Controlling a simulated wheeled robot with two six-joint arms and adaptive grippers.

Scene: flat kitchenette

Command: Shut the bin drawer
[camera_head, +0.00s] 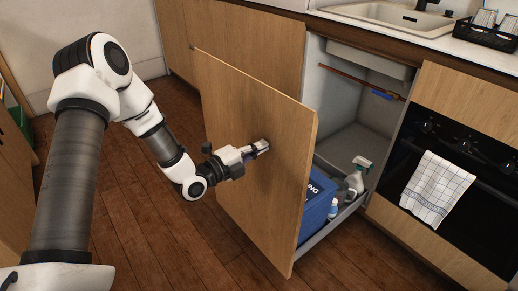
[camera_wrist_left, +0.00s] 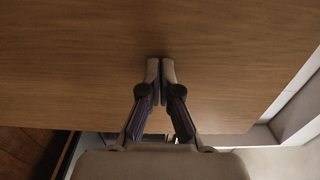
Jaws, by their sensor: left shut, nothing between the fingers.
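The bin drawer (camera_head: 248,135) is pulled out from under the counter. Its tall wooden front also fills much of the left wrist view (camera_wrist_left: 90,62). Behind the front, a blue bin (camera_head: 316,203) and some bottles sit in the drawer. My left gripper (camera_head: 264,146) is at the outer face of the drawer front, right of its middle. Its fingers (camera_wrist_left: 160,68) are shut together with nothing between them, and the tips are at or very close to the wood; I cannot tell if they touch. My right gripper is not in view.
The open cabinet space (camera_head: 355,105) is behind the drawer, below the sink (camera_head: 390,17). An oven (camera_head: 455,165) with a checked towel (camera_head: 436,189) is to the right. A dish rack (camera_head: 487,36) stands on the counter. Wooden floor (camera_head: 150,235) in front of the drawer is clear.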

